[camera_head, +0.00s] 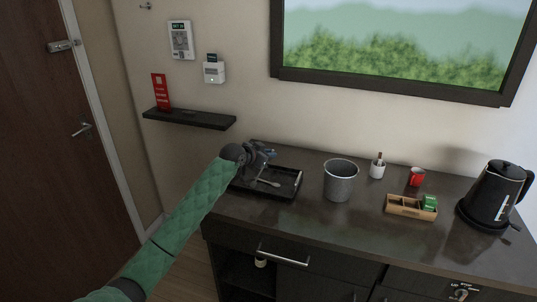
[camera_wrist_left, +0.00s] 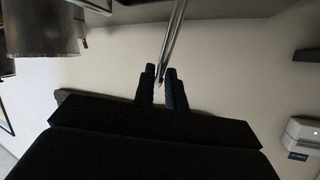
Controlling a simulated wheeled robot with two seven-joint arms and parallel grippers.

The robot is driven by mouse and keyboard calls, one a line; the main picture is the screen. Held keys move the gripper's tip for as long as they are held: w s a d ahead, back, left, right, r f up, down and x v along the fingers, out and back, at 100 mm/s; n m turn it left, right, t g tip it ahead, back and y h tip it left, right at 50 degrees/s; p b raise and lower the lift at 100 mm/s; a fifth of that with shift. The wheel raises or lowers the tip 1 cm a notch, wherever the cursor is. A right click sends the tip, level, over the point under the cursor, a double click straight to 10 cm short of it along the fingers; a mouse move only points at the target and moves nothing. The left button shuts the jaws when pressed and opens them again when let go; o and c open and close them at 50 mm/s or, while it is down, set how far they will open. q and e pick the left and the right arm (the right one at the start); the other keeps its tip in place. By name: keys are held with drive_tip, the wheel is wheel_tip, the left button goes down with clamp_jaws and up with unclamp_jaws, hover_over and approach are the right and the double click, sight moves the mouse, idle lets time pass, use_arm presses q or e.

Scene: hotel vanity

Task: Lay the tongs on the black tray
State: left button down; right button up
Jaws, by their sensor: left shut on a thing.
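The black tray (camera_head: 292,190) lies on the left end of the dark vanity top. My left gripper (camera_head: 268,156) is above the tray's back left part. In the left wrist view, my left gripper (camera_wrist_left: 160,82) is shut on the thin silver tongs (camera_wrist_left: 174,38). The tongs stretch away from the fingertips toward the top edge of that view. In the head view, a small silver piece (camera_head: 268,183), seemingly the tongs' end, shows over the tray floor. I cannot tell whether it touches the tray. My right gripper is not in view.
A grey metal bucket (camera_head: 340,181) stands just right of the tray. A black wall shelf (camera_head: 190,119) is at the left.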

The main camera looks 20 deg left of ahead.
use_arm(q)
drive_tip(key=shift+f, duration=0.15)
drive_tip(key=c, duration=1.4)
unclamp_jaws()
drive_tip(key=shift+c, duration=0.2)
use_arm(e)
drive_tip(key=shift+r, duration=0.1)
use_arm(q)
drive_tip(key=shift+s+r, duration=0.1)
drive_tip(key=shift+r, duration=0.1)
drive_tip(key=shift+s+a, duration=0.2)
drive_tip(key=shift+s, duration=0.15)
drive_tip(key=b+v, duration=0.3)
drive_tip(key=v, duration=0.8)
drive_tip(key=shift+r+b, duration=0.25)
drive_tip(key=shift+b, duration=0.05)
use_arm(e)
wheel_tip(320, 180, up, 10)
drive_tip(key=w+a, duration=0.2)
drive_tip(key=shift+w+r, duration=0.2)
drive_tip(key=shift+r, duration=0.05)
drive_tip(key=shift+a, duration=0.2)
